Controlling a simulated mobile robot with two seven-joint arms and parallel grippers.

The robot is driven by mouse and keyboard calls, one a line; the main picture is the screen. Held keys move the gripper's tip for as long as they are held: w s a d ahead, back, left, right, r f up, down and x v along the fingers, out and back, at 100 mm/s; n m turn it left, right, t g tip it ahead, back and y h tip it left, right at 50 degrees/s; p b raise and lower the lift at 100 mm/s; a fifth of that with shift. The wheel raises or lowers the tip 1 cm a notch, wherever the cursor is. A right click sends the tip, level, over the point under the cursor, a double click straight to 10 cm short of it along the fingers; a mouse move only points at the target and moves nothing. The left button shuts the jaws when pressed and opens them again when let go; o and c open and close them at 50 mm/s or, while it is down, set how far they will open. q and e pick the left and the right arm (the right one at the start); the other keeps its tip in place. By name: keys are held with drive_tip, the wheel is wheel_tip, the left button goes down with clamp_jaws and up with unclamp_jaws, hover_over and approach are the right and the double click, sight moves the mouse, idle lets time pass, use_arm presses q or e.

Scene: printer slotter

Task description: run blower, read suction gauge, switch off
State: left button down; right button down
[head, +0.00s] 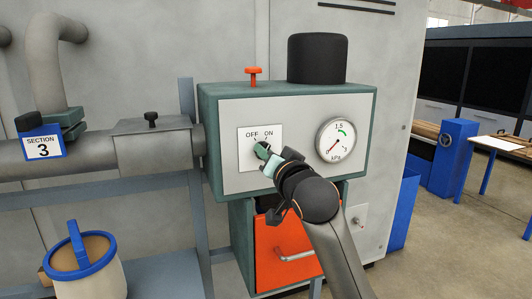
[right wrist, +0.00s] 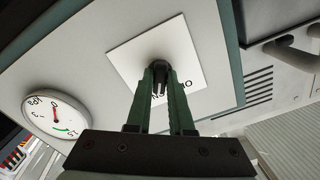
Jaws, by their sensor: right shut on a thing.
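My right gripper (head: 264,152) is at this plate and shut on the dark switch knob (right wrist: 158,68), which shows between the fingers in the right wrist view. The round suction gauge (head: 339,140), marked kPa with a green band near 1.5, is right of the plate. Its red needle points to the lower left, near the low end. My left gripper is not in view.
An orange-red knob (head: 253,73) and a black cylinder (head: 317,58) stand on the box.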

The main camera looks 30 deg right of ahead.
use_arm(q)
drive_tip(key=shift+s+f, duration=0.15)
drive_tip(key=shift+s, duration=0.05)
use_arm(e)
drive_tip(key=c, duration=0.8)
unclamp_jaws()
use_arm(q)
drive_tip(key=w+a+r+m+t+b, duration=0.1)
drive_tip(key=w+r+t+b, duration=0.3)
drive_tip(key=b, duration=0.5)
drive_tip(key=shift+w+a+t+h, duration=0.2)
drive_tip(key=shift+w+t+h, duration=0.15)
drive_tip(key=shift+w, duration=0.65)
use_arm(e)
drive_tip(key=v, duration=1.2)
drive_tip(key=shift+s, duration=0.3)
